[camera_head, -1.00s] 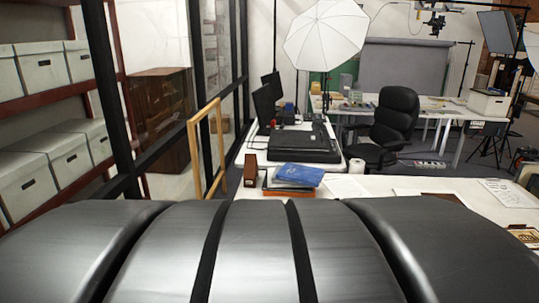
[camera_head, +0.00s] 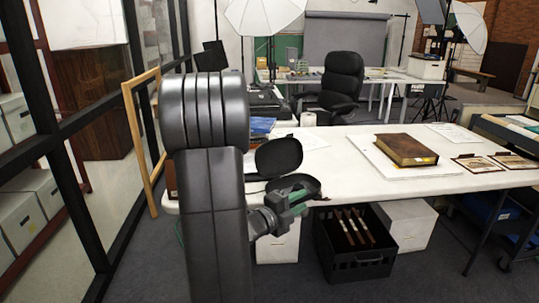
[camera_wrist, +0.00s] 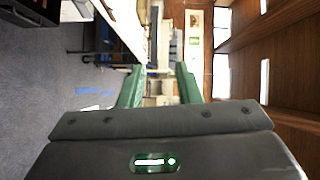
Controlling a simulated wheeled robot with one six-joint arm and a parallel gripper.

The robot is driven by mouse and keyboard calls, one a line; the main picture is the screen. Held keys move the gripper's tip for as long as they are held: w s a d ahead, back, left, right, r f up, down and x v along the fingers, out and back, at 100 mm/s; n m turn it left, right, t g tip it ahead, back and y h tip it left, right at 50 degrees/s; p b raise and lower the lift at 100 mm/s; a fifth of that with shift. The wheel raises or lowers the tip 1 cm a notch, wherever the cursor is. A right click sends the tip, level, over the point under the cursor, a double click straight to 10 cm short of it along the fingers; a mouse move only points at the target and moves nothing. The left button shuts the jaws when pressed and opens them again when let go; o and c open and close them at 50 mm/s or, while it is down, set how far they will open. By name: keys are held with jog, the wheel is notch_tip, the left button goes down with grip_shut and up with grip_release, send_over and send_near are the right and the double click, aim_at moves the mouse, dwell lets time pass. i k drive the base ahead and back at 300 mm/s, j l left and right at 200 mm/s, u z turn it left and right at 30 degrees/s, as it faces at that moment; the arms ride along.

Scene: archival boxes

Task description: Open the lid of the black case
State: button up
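The black case stands near the front edge of the white table, with its rounded lid (camera_head: 278,155) raised and tilted back from its base (camera_head: 303,181). My gripper (camera_head: 291,201) is in front of the base and hides part of it. Whether it touches the case I cannot tell. In the wrist view my gripper (camera_wrist: 160,78) shows two green fingers standing apart with nothing held between them. The case is not seen in the wrist view.
A brown book (camera_head: 406,150) lies on the white table (camera_head: 365,183). A black crate (camera_head: 352,262) and white boxes stand beneath. A wooden frame (camera_head: 143,135) leans by the dark partition at left. A blue item (camera_head: 262,126) lies behind my arm.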

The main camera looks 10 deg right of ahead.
aim_at(282, 156)
jog(key=z, duration=3.4)
jog(key=k+j+z, duration=0.2)
jog(key=z, duration=0.3)
jog(key=k+j+z, duration=0.2)
jog(key=z, duration=0.25)
jog(key=k+z, duration=0.25)
jog(key=z, duration=0.25)
jog(key=k+z, duration=0.25)
jog(key=k, duration=0.4)
jog(key=k+z, duration=0.25)
jog(key=k, duration=0.45)
jog(key=k+l+z, duration=0.25)
jog(key=k, duration=0.4)
jog(key=k+u, duration=0.2)
jog(key=u, duration=0.15)
jog(key=k+j+u, duration=0.15)
jog(key=u, duration=0.2)
jog(key=k+j+u, duration=0.15)
jog(key=u, duration=0.2)
jog(key=k+u, duration=0.1)
jog(key=u, duration=1.7)
jog(key=i+j+u, duration=0.15)
jog(key=u, duration=0.45)
